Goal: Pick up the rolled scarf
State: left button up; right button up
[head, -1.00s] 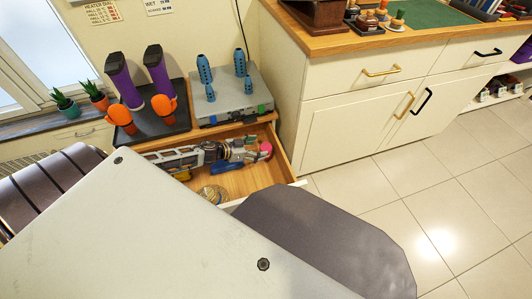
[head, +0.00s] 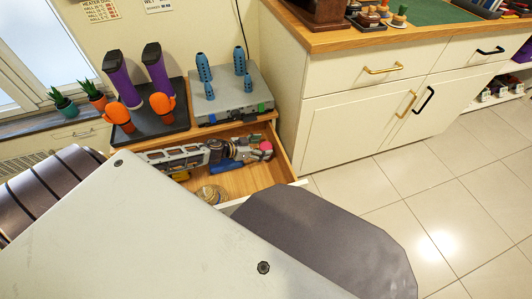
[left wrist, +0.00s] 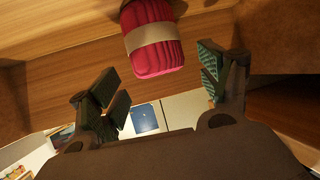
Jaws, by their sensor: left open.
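The rolled scarf (left wrist: 153,40) is a ribbed pink-red roll with a beige band around it, at the top of the left wrist view. In the head view only a small pink part of it (head: 266,145) shows at the right end of the open drawer (head: 245,182). My left gripper (left wrist: 160,84) is open and empty; its dark green-padded fingers are spread, with the scarf beyond them and no contact visible. In the head view my left gripper (head: 249,151) is over the drawer and partly hides the scarf. My right gripper is not in view.
A blue item (head: 225,166), a yellow item (head: 181,177) and a round coiled item (head: 212,193) are in the drawer. A cream cabinet (head: 345,125) is close on the right.

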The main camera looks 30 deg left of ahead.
pick_arm(q)
jog(key=shift+b+x, duration=0.6)
jog(key=shift+x, duration=0.8)
jog(key=c, duration=1.2)
